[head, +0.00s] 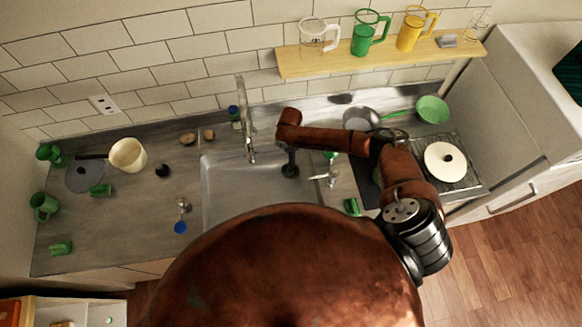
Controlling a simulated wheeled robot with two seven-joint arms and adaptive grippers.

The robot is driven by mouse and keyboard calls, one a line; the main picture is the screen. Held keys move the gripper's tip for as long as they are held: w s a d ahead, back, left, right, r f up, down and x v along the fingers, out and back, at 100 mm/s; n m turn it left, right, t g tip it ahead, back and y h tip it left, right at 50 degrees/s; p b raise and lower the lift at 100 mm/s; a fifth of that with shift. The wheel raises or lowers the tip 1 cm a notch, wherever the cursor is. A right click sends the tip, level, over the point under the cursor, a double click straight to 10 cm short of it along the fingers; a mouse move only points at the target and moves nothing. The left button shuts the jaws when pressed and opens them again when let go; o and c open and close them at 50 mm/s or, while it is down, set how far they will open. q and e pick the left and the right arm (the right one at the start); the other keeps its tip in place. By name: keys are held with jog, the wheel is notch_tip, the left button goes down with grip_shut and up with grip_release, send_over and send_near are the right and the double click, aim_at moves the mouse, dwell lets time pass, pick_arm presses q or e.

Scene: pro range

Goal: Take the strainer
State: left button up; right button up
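A green round-bowled utensil (432,109) with a long green handle pointing left lies at the back right of the counter and looks like the strainer. Its mesh is too small to make out. My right arm reaches in from the right, and its small dark gripper (290,170) hangs over the right part of the sink, well to the left of and nearer than the green utensil. I cannot tell whether its fingers are open or shut. My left gripper is not in view.
The sink (222,185) has a tall tap (246,125). A dish rack with a white round lid (445,165) stands at right. A grey round item (362,117) lies behind my arm. A cream pot (128,155) and green mugs stand left. A shelf (380,57) holds mugs above.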

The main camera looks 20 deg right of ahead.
aim_at(290, 167)
notch_tip(290, 167, down, 8)
jog(key=b, duration=0.7)
jog(key=shift+s+f+b, duration=0.1)
jog(key=shift+f+b, duration=0.05)
jog(key=shift+b, duration=0.2)
jog(key=shift+f+b, duration=0.35)
jog(key=shift+f, duration=0.5)
grip_shut()
jog(key=shift+r, duration=0.1)
notch_tip(290, 167, up, 7)
jog(key=p, duration=0.7)
